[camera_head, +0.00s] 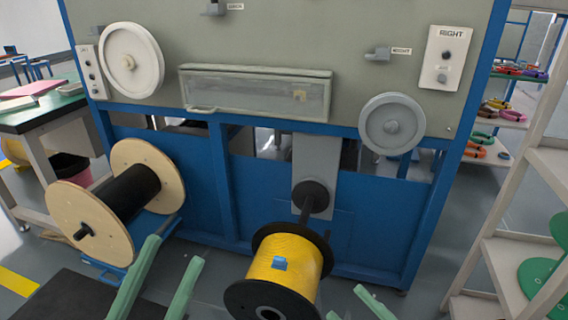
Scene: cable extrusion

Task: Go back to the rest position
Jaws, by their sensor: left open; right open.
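My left gripper (174,248) shows at the lower left as two pale green fingers, apart and with nothing between them. It is in front of the wooden spool of black cable (131,193). My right gripper (345,300) shows at the bottom edge, just right of the yellow spool (287,262). Only the tips of its green fingers are in view, apart, with nothing seen between them. The yellow spool has black flanges and a small blue piece on its winding. It sits in front of a black shaft on the machine.
The blue and grey machine (255,40) fills the middle, with a white wheel (132,60), a grey wheel (391,124) and a clear-covered box (256,92). White shelves (500,245) with green discs stand at the right. A green-topped table (38,112) stands at the left.

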